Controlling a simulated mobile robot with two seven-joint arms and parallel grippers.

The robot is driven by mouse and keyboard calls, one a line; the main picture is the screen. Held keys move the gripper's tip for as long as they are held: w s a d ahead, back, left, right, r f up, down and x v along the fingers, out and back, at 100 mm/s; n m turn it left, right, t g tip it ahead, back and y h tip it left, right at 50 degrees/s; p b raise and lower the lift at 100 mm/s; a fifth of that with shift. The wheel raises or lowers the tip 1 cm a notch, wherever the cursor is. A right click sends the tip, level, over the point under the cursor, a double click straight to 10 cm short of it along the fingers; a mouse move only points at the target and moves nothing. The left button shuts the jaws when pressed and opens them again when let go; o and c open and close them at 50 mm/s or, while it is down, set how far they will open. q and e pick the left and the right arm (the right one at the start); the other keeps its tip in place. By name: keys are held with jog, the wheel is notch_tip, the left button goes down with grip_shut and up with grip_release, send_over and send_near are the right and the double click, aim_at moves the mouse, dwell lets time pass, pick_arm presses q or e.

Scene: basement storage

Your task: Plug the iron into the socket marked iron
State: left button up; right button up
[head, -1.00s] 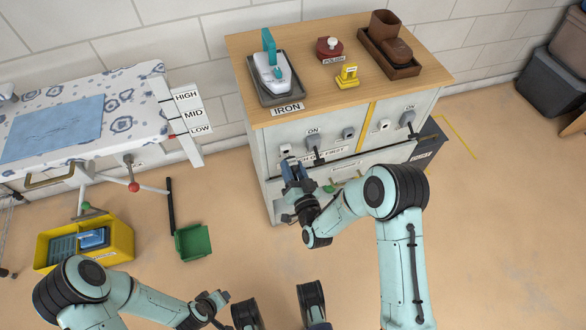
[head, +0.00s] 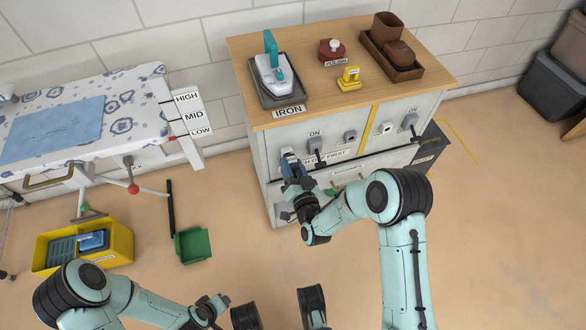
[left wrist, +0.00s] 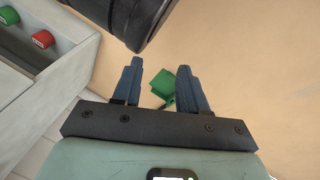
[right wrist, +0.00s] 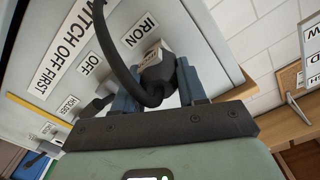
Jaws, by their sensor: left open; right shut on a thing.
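The white and teal iron (head: 273,75) rests in a dark tray on the cabinet top, above an IRON label. My right gripper (head: 289,162) is at the left of the cabinet front. In the right wrist view it is shut on a black plug (right wrist: 157,70) with a looping black cord. The plug meets a pale socket (right wrist: 154,48) beside the IRON label (right wrist: 139,30); how far it is seated is hidden. My left gripper (left wrist: 150,72) is open and empty above the floor; it also shows low in the head view (head: 218,304).
A switch lever (head: 316,145) marked ON is right of my right gripper, with other sockets beyond. A red polish container (head: 331,51), a yellow block (head: 349,79) and a brown tray stand on top.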

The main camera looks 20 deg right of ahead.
pick_arm(q)
jog(key=shift+f, duration=0.3)
pick_arm(e)
jog(key=shift+w, duration=0.55)
jog(key=o, duration=1.2)
jog(key=shift+o, duration=0.2)
pick_arm(q)
jog(key=s+f+g, duration=0.1)
jog(key=s, duration=0.3)
pick_arm(e)
jog(key=shift+s, duration=0.5)
pick_arm(q)
jog(key=shift+t, duration=0.5)
jog(key=w+r, duration=0.1)
jog(key=w, duration=0.1)
jog(key=w+r+p, duration=0.1)
jog(key=w+r, duration=0.1)
jog(key=shift+r+p, duration=0.15)
jog(key=shift+p, duration=0.15)
pick_arm(e)
jog(key=s, duration=1.2)
jog(key=shift+s+d, duration=0.25)
